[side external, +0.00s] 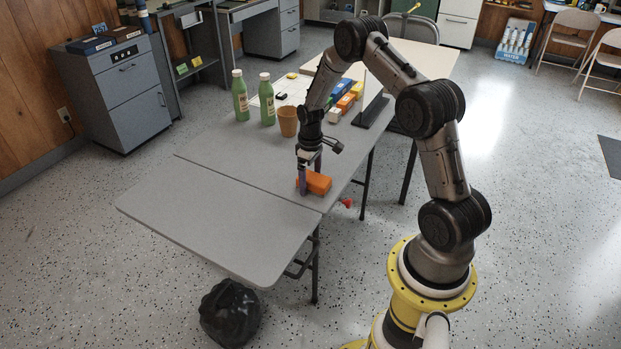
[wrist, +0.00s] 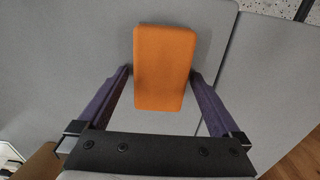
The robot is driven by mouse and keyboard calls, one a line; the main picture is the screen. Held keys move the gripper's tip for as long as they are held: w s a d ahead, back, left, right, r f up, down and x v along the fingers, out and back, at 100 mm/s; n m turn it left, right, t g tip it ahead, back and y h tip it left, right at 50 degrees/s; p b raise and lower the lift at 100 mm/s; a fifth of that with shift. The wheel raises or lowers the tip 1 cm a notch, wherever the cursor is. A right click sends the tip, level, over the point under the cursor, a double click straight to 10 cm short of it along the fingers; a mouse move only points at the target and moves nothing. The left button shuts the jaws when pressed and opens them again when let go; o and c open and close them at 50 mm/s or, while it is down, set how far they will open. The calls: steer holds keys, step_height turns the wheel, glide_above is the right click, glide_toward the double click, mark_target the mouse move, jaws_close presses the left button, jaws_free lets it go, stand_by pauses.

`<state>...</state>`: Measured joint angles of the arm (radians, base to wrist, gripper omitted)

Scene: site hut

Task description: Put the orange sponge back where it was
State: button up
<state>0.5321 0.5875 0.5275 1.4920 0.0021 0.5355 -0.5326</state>
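The orange sponge (side external: 319,183) lies on the grey folding table (side external: 235,190), near its right edge and close to the seam between its two panels. In the wrist view the sponge (wrist: 164,66) is a plain orange block. My gripper (wrist: 160,74) is open, with its two purple fingers on either side of the sponge. A narrow gap shows at the left finger; the right finger is very close to the sponge, and I cannot tell if it touches. In the side view my gripper (side external: 303,182) is low at the table, partly hiding the sponge's left end.
A terracotta cup (side external: 288,121) and two green bottles (side external: 240,96) stand farther back on the table. Several coloured boxes (side external: 345,96) and a dark stand (side external: 373,112) are behind my gripper. The front panel is bare.

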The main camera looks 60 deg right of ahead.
mark_target(310, 176)
steer(key=s+a+r+t, duration=0.1)
steer(key=a+r, duration=0.3)
steer(key=r, duration=0.7)
steer(key=s+a+r, duration=0.1)
steer(key=a+r, duration=0.3)
steer(key=r, duration=0.8)
steer(key=s+a+r+t, duration=0.3)
steer(key=s+a+r, duration=0.6)
steer(key=s+a, duration=0.15)
steer(key=s+a+t, duration=0.1)
steer(key=s+a, duration=0.3)
steer(key=s, duration=0.6)
steer(key=shift+a+t, duration=0.25)
steer(key=shift+t, duration=0.05)
